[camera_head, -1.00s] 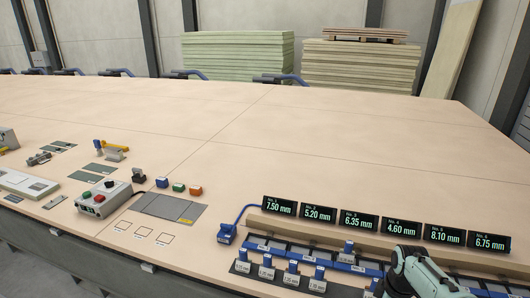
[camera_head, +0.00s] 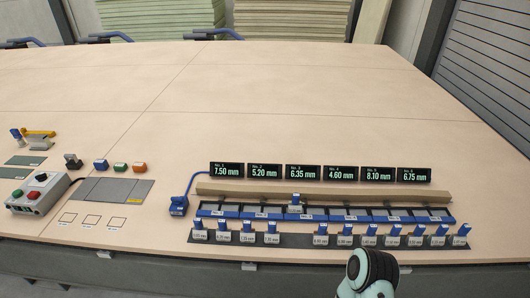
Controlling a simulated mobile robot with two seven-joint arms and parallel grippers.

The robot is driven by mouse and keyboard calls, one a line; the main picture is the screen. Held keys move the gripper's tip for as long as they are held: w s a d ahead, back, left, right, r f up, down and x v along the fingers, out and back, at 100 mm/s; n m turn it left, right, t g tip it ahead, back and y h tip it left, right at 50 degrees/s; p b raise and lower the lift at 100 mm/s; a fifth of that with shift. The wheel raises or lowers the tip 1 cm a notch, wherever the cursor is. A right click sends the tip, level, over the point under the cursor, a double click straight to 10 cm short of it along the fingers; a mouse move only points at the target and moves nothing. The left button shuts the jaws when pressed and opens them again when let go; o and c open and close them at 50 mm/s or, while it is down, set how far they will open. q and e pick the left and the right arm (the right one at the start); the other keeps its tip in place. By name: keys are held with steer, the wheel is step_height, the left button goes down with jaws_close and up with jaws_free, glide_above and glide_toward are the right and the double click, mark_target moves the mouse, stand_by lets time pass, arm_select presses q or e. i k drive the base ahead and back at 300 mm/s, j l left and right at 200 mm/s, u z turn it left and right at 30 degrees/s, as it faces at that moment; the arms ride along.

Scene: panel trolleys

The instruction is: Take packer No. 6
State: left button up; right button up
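Several packers stand in a row on a dark strip (camera_head: 296,241), small grey labelled blocks with blue tops, such as the left one (camera_head: 198,231) and the right one (camera_head: 460,237). Their labels are too small to read surely. The row has a gap left of its middle. Another packer (camera_head: 295,201) stands in the blue-fronted slot rail (camera_head: 335,217), near the third slot. The display marked No. 6 (camera_head: 414,175) reads 6.75 mm and is rightmost of the displays. Part of my arm shows at the bottom, below the row; no gripper fingers are visible.
A wooden bar (camera_head: 325,194) runs between the displays and the slot rail. A blue cabled device (camera_head: 178,205) is left of the rail. A control box (camera_head: 38,193), grey plate (camera_head: 113,191) and coloured blocks lie at left. The table (camera_head: 300,110) behind the displays is clear.

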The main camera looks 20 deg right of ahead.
mark_target(320, 237)
steer(key=j+z, duration=0.1)
steer(key=z, duration=0.6)
steer(key=i, duration=0.05)
